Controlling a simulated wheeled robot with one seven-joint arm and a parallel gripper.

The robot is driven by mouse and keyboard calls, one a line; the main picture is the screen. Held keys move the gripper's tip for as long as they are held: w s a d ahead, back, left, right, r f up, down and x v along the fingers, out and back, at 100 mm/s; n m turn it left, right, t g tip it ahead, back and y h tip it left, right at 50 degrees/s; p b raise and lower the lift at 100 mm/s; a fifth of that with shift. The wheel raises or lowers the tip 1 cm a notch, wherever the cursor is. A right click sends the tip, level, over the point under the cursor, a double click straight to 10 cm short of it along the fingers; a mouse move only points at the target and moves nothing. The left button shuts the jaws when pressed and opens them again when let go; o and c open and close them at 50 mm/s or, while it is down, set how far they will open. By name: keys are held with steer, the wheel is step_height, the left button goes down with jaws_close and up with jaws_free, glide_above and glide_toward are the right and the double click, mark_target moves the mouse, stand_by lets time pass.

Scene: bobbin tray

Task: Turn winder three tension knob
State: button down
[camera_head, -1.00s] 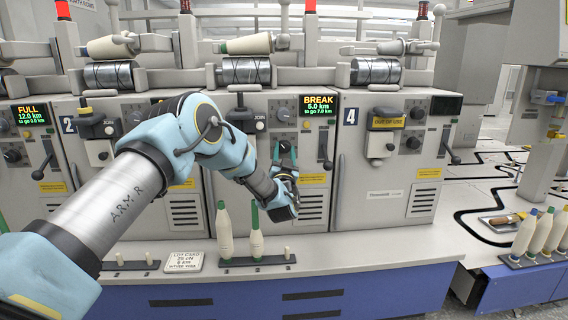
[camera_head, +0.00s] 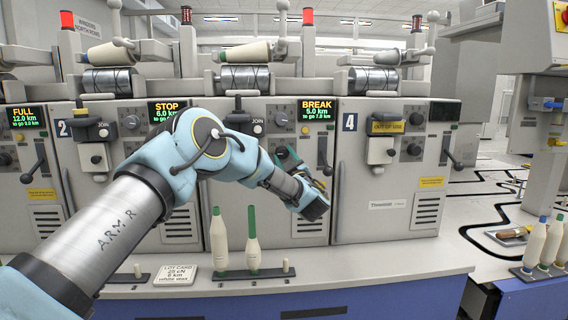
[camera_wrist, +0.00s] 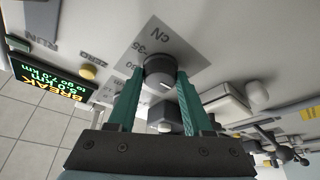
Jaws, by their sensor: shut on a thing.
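Winder three (camera_head: 300,222) stands in the middle of the row, its display (camera_head: 318,110) reading BREAK, 5.0 km, to go 7.0 km. In the wrist view its dark round tension knob (camera_wrist: 160,78) sits on a grey scale plate (camera_wrist: 186,48) marked cN, with a pale mark on its face. My gripper (camera_wrist: 161,84) has its two green fingers on either side of the knob, shut on it.
Winder four (camera_head: 385,210) is at the right with an OUT OF USE tag (camera_head: 387,127). A dark lever (camera_head: 325,160) is close right of my gripper. Green-tipped bobbins (camera_head: 252,245) and a lot card (camera_head: 177,273) stand on the ledge below my arm.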

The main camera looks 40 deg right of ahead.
steer(key=shift+n+y+b, duration=0.3)
steer(key=shift+n+y, duration=0.1)
steer(key=shift+n, duration=0.7)
steer(key=shift+c, duration=1.6)
jaws_free()
steer(key=p+v, duration=0.1)
steer(key=v, duration=0.9)
steer(key=shift+s, duration=0.4)
steer(key=shift+a, duration=0.1)
steer(key=shift+f, duration=0.1)
